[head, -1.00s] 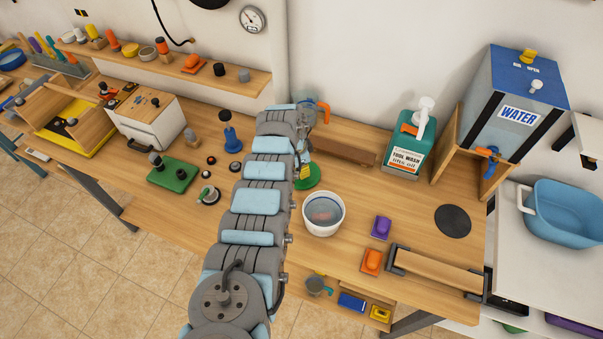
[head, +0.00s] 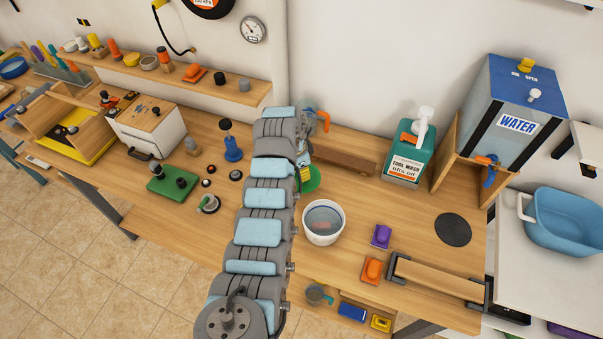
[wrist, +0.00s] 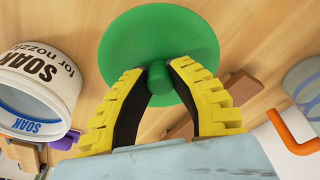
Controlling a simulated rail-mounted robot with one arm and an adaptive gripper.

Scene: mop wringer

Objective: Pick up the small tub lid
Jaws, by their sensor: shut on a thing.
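The small tub lid is a round green disc with a green knob (wrist: 158,78) in its middle. In the wrist view its flat face (wrist: 160,28) fills the upper centre. My gripper (wrist: 157,70) has two yellow fingers with black inner pads, shut on the knob from both sides. In the head view the lid (head: 312,180) shows only in part, beside and behind my arm. My fingers are mostly hidden there. I cannot tell whether the lid touches the bench.
A white tub (head: 323,224) with dark liquid stands open to the right of the lid; its SOAK label (wrist: 35,65) shows in the wrist view. A brown block (head: 345,162), a green soap bottle (head: 406,155) and a purple block (head: 381,236) are nearby.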

